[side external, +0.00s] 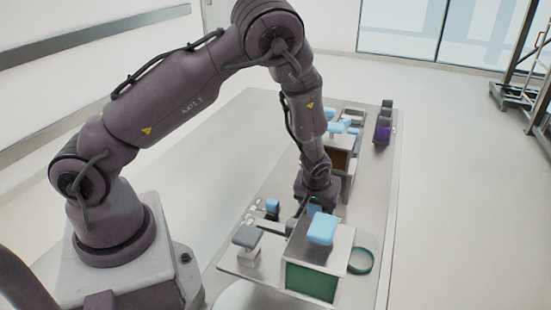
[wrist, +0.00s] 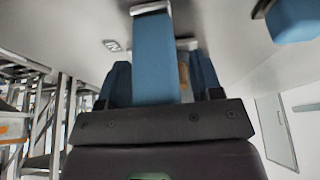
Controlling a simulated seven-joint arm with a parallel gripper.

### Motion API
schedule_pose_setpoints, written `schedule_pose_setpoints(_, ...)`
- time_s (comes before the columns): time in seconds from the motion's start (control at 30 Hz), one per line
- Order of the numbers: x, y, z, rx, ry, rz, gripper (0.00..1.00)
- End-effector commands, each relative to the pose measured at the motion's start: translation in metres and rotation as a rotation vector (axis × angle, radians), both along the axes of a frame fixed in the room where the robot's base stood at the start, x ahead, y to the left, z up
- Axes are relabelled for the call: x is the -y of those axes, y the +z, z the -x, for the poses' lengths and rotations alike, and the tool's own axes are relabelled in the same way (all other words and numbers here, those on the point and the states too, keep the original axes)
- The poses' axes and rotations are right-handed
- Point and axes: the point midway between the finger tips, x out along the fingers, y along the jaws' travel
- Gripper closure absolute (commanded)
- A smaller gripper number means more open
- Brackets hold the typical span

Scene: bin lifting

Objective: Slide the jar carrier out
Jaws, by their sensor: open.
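A pale metal box with a green front (side external: 312,281) stands at the near end of the table, with a light-blue block (side external: 322,229) on top. I cannot tell for sure which thing is the jar carrier. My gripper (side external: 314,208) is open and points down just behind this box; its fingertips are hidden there. In the wrist view, my gripper (wrist: 161,86) shows as a dark bar with a dark-blue piece on each side. A blue bar (wrist: 153,52) with a metal end lies between these pieces. I cannot tell whether they touch.
A brown-fronted box (side external: 340,160) with blue blocks stands farther back on the table (side external: 235,140). A dark container with purple contents (side external: 382,132) is at the back right. A green ring (side external: 361,260) lies right of the near box. A grey-topped block (side external: 247,238) is left of it.

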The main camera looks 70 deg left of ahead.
Motion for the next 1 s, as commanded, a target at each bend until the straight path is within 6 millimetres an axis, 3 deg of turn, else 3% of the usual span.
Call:
schedule_pose_setpoints(0.1,-0.018,0.0,-0.015,0.002,0.006,-0.001,0.4)
schedule_pose_setpoints(0.73,0.021,0.12,0.02,0.005,-0.004,0.001,0.4)
schedule_pose_setpoints(0.83,0.019,0.115,0.034,-0.093,-0.092,-0.028,0.4)
schedule_pose_setpoints(1.0,0.035,0.119,0.063,-0.224,-0.246,0.0,0.4)
